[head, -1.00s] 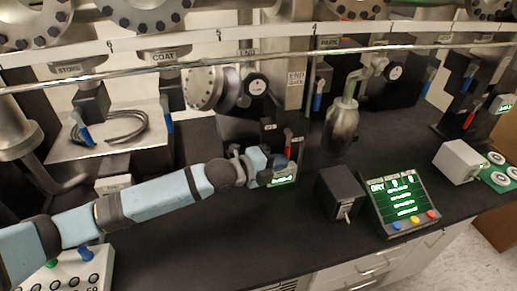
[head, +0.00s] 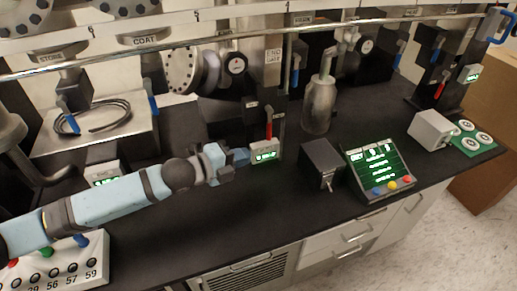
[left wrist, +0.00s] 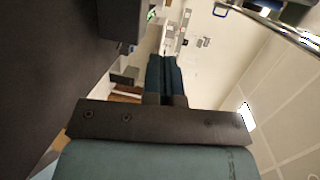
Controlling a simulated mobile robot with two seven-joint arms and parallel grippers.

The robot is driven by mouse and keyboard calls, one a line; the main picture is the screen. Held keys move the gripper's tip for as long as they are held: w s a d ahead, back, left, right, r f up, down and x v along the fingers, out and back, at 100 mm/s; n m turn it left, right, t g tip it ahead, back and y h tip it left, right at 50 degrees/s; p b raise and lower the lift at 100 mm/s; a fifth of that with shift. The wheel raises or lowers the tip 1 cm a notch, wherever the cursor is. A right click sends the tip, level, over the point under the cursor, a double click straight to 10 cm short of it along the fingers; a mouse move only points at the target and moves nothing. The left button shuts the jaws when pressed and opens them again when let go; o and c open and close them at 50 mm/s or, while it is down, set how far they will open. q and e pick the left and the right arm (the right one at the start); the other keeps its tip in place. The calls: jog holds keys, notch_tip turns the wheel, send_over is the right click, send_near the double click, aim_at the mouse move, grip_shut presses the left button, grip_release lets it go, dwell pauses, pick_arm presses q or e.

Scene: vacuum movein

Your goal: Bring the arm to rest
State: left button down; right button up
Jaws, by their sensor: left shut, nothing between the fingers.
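My left arm comes in from the left in the head view and reaches across the black bench top. Its gripper (head: 240,158) is just left of a small box with a green lit display (head: 264,152); I cannot tell whether they touch. In the left wrist view my left gripper (left wrist: 163,60) has its two dark blue fingers together with nothing between them. My right gripper is not in view.
A black box (head: 320,163) and a control panel with a green screen (head: 378,170) stand to the right. A steel vessel (head: 318,105) stands behind. A white button box (head: 65,265) is at lower left. The front bench top (head: 200,225) is clear.

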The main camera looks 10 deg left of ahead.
pick_arm(q)
jog(key=s+a+f+n+y+p, duration=0.1)
jog(key=s+f+n+y+p, duration=0.1)
jog(key=s+n+p, duration=0.4)
jog(key=s+a+f+n+y+p, duration=0.1)
jog(key=s+f+n+y+p, duration=0.2)
jog(key=s+n, duration=0.6)
jog(key=s+a+f+n+y+p, duration=0.2)
jog(key=s+f+n+y+p, duration=0.1)
jog(key=s+n+p, duration=0.5)
jog(key=shift+f+n+g+p, duration=0.4)
jog(key=shift+f+n, duration=0.1)
jog(key=shift+n, duration=0.5)
jog(key=shift+s+f+y, duration=0.15)
jog(key=shift+f+y, duration=0.05)
jog(key=shift+y, duration=0.1)
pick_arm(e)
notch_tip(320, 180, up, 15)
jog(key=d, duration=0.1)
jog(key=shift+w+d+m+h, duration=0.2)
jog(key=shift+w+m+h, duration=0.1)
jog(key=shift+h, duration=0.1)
